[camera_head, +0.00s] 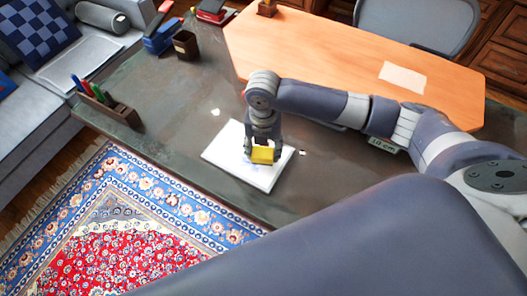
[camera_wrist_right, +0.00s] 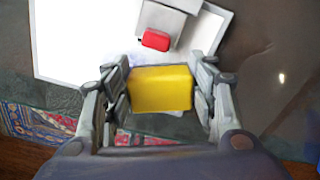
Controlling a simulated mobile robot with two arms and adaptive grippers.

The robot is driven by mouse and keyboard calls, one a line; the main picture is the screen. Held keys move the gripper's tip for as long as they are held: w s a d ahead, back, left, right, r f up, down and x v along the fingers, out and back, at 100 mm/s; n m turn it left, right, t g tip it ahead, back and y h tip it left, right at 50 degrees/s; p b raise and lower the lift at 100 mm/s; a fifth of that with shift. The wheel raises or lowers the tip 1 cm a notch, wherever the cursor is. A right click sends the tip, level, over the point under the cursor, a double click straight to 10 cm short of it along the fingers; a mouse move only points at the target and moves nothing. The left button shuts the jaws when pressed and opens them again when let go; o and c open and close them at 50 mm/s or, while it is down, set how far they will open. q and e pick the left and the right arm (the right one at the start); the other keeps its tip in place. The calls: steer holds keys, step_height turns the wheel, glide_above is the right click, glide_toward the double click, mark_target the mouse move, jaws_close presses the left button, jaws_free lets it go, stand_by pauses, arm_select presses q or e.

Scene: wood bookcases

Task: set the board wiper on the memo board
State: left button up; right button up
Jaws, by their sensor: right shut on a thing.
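The board wiper is a yellow block (camera_head: 263,155), also large in the right wrist view (camera_wrist_right: 160,89). My right gripper (camera_head: 262,145) points down with its fingers shut on the wiper's two sides, one on each side in the wrist view (camera_wrist_right: 160,95). The memo board is a white rectangle (camera_head: 222,152) lying flat on the dark table; it shows behind the wiper in the wrist view (camera_wrist_right: 75,40). The wiper is over the board's near right part in the head view. I cannot tell whether it touches the board. My left gripper is not in view.
The dark table (camera_head: 180,110) is mostly bare around the board. A pen holder (camera_head: 105,105) stands on its left edge, and a dark cup (camera_head: 186,44) at the back. An orange wood desktop (camera_head: 330,50) adjoins behind. A red piece (camera_wrist_right: 156,40) shows near the board.

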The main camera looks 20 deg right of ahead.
mark_target(264, 149)
steer(key=shift+f, duration=1.25)
steer(key=shift+f, duration=0.15)
steer(key=o, duration=1)
step_height(264, 149, up, 12)
steer(key=shift+r+b, duration=0.2)
steer(key=shift+b, duration=0.25)
steer(key=shift+s, duration=0.1)
